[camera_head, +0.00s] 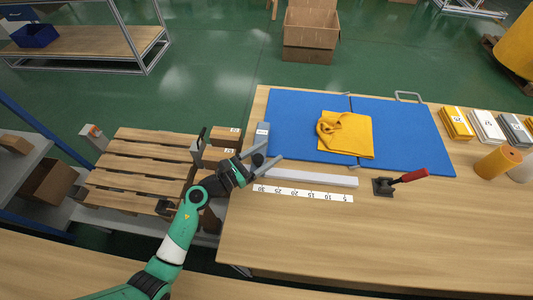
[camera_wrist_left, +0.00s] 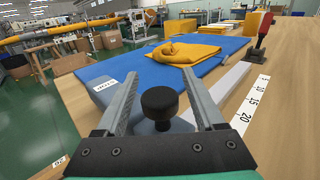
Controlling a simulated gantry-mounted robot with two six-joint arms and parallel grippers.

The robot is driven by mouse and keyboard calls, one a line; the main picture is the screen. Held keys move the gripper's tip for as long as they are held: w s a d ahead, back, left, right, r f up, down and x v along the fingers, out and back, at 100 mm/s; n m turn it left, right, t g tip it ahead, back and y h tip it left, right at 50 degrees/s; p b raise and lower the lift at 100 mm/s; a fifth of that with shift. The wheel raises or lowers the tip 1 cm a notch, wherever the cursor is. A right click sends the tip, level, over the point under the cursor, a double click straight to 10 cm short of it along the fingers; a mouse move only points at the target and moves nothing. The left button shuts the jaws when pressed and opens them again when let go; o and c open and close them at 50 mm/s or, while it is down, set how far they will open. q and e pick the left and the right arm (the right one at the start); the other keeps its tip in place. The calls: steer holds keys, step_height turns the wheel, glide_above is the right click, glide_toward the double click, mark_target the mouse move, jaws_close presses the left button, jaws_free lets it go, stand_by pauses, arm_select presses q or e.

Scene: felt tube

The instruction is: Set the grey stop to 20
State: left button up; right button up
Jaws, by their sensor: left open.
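The grey stop (camera_head: 262,138) is at the left end of the pale rail (camera_head: 310,178), near the 30 end of the number strip (camera_head: 302,194). Its black knob (camera_wrist_left: 160,103) shows between my left fingers in the left wrist view. My left gripper (camera_head: 270,158) is open, with one finger on each side of the knob in that view. I cannot tell whether either finger touches it. The strip's 20 mark (camera_wrist_left: 243,118) lies to the right of the gripper in the left wrist view. The gripper partly hides the stop's lower body. My right gripper is not in view.
A blue board (camera_head: 400,140) with a folded yellow cloth (camera_head: 350,140) lies behind the rail. A clamp with a red handle (camera_head: 412,176) stands past the rail's right end. A wooden pallet (camera_head: 140,175) is left of the table. The front table top is clear.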

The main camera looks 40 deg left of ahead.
arm_select(q)
jaws_close()
stand_by(1.4)
